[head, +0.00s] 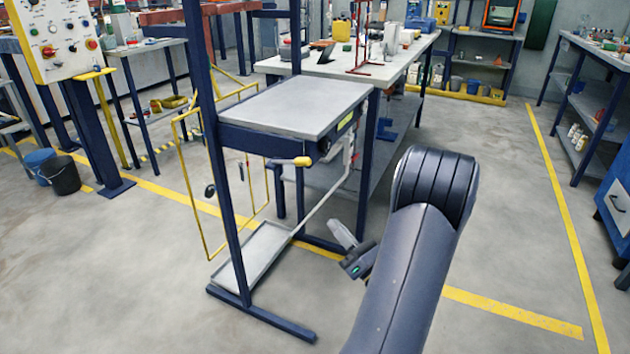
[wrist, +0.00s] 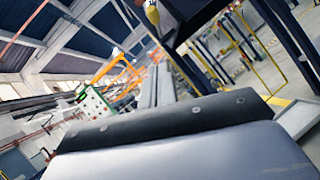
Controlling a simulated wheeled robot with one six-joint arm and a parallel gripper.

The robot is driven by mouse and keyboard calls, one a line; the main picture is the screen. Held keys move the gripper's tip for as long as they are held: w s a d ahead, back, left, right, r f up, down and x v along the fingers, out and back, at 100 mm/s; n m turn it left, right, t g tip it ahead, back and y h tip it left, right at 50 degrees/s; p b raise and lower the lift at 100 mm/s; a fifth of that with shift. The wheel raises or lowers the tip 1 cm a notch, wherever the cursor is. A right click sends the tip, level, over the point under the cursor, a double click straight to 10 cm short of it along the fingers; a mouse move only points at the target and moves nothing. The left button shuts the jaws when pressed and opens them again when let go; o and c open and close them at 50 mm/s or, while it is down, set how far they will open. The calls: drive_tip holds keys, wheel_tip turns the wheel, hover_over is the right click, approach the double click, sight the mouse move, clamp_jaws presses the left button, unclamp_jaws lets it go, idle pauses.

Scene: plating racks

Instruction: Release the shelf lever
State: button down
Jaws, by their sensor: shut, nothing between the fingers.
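The shelf (head: 300,105) is a grey board in a dark blue frame. Its lever (head: 290,161) has a yellow grip and lies roughly level along the shelf's near edge, beside a dark fitting. A yellow grip, seemingly the lever's, also shows at the top of the wrist view (wrist: 152,12). My gripper (head: 334,223) is below and to the right of the lever, apart from it. Its pale fingers are together and empty, and point up and left. In the wrist view my gripper (wrist: 157,72) points up, with the yellow grip beyond its tips.
A low grey tray (head: 252,252) sits at the frame's foot, with a thin pale rod rising from it. A yellow wire frame (head: 185,190) stands left of the post. A cluttered white table (head: 350,62) is behind. The floor at right is clear.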

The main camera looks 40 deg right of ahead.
drive_tip(key=b, duration=0.1)
approach(290, 162)
drive_tip(key=w+f, duration=0.1)
drive_tip(key=f, duration=0.1)
drive_tip(key=shift+w+d+r, duration=0.1)
drive_tip(key=shift+w+r, duration=0.25)
drive_tip(key=shift+r, duration=0.3)
drive_tip(key=shift+w+d+r, duration=0.15)
drive_tip(key=shift+w+r, duration=0.15)
drive_tip(key=shift+r, duration=0.35)
drive_tip(key=shift+w+d+r, duration=0.1)
drive_tip(key=shift+w+r, duration=0.25)
drive_tip(key=shift+r, duration=0.25)
